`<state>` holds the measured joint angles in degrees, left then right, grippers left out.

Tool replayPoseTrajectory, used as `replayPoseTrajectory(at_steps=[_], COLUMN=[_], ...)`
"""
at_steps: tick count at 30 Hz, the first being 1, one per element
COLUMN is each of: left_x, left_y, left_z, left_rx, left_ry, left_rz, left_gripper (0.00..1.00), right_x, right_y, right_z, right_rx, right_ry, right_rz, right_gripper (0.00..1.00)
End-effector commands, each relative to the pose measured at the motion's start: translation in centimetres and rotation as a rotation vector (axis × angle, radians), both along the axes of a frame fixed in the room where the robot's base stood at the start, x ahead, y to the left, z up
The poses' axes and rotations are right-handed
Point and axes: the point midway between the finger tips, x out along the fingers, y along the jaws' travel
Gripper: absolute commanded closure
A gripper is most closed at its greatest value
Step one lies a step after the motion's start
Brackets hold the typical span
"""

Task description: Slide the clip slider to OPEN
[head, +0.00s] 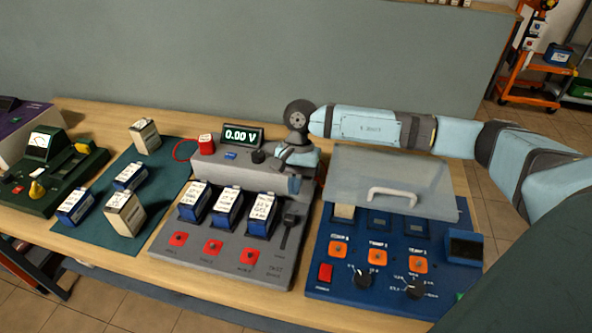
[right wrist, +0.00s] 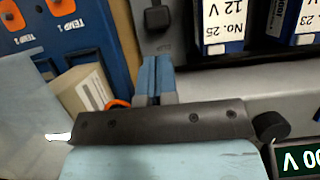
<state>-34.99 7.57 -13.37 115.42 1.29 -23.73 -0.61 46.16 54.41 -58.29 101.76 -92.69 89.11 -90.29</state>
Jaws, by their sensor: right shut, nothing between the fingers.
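The grey test station (head: 215,262) stands mid-table with three blue-and-white batteries (head: 227,210) in its bays. The black clip slider (head: 290,219) is at its right side, at the far end of a slot running toward the front edge; the lettering beside it is too small to read. The slider also shows in the right wrist view (right wrist: 158,18). My right gripper (head: 294,186) points down just behind the slider, apart from it. Its blue fingers (right wrist: 155,65) are shut and empty. My left gripper is not in view.
A blue charger (head: 340,285) with a clear lid (head: 385,170) stands close on the right. The station's display (head: 242,135) reads 0.00 V, beside a black knob (head: 258,156). A green mat (head: 105,228) with several batteries lies left.

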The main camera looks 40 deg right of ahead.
Motion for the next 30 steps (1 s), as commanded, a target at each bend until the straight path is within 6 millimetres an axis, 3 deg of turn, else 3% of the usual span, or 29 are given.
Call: replayPoseTrajectory(at_steps=[3,9,22,30], left_x=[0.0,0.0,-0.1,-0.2], left_y=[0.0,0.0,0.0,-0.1], left_z=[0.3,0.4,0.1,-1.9], left_rx=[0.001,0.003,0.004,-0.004], left_ry=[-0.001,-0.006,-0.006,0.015], left_rz=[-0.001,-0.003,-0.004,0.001], left_gripper=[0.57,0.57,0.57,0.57], right_x=[-0.6,-0.9,-1.2,-4.3], right_y=[0.5,1.1,1.4,5.0], right_z=[-1.8,-3.5,-3.9,-4.2], right_rx=[-0.001,-0.001,0.0,0.0], right_ry=[0.002,0.001,0.0,0.0], right_rz=[0.0,0.0,0.001,0.004], right_gripper=[1.0,1.0,1.0,1.0])
